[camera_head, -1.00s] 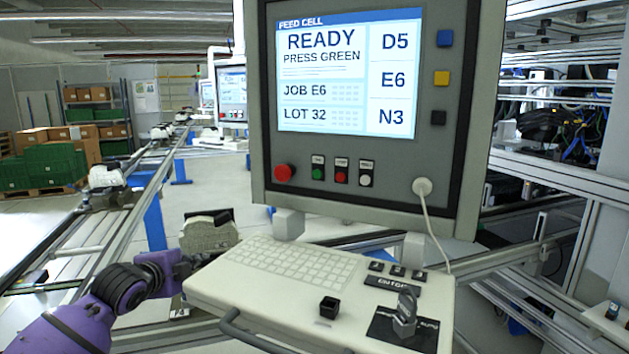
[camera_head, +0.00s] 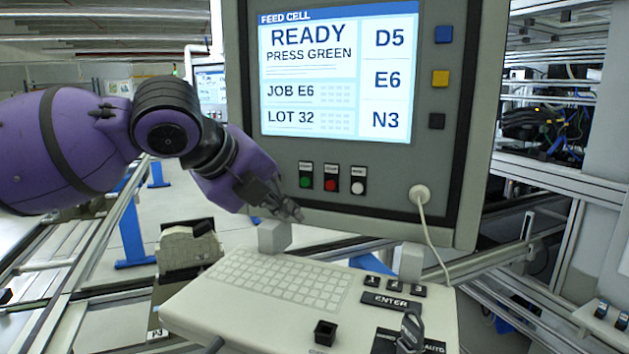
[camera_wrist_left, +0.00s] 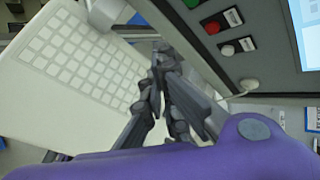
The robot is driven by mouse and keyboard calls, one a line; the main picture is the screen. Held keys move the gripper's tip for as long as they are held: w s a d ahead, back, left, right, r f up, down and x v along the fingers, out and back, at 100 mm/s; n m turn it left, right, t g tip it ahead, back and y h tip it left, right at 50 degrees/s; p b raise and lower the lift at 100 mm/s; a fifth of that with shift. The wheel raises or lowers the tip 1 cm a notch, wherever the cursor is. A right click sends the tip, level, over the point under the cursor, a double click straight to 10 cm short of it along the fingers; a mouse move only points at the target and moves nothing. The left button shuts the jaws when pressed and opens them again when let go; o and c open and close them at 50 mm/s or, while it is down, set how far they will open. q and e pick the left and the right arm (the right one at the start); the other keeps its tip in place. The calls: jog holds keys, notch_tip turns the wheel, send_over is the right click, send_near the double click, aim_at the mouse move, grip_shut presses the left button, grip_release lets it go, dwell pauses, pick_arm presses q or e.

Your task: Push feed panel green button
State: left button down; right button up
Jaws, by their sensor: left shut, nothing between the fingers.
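The feed panel (camera_head: 400,160) stands upright with its screen (camera_head: 338,75) reading "READY, PRESS GREEN". The green button (camera_head: 305,182) is the left one of three small buttons below the screen. Beside it are a red button (camera_head: 331,184) and a white button (camera_head: 358,187). My left gripper (camera_head: 292,213) is shut and empty, just below and left of the green button and apart from it. In the left wrist view the gripper (camera_wrist_left: 162,50) points along the panel's lower edge, and the green button (camera_wrist_left: 191,3) shows at the top. My right gripper is not in view.
A keyboard shelf (camera_head: 240,325) with white keys, an ENTER key (camera_head: 391,301) and a key switch (camera_head: 410,330) juts out below the panel. A white cable (camera_head: 428,235) hangs from the panel's right. A conveyor with a part (camera_head: 188,245) lies at left.

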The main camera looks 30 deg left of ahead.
aim_at(305, 182)
pick_arm(q)
jog(key=shift+s+d+m+g, duration=0.35)
jog(key=shift+s+d, duration=0.2)
jog(key=shift+s, duration=0.25)
jog(key=shift+w, duration=0.1)
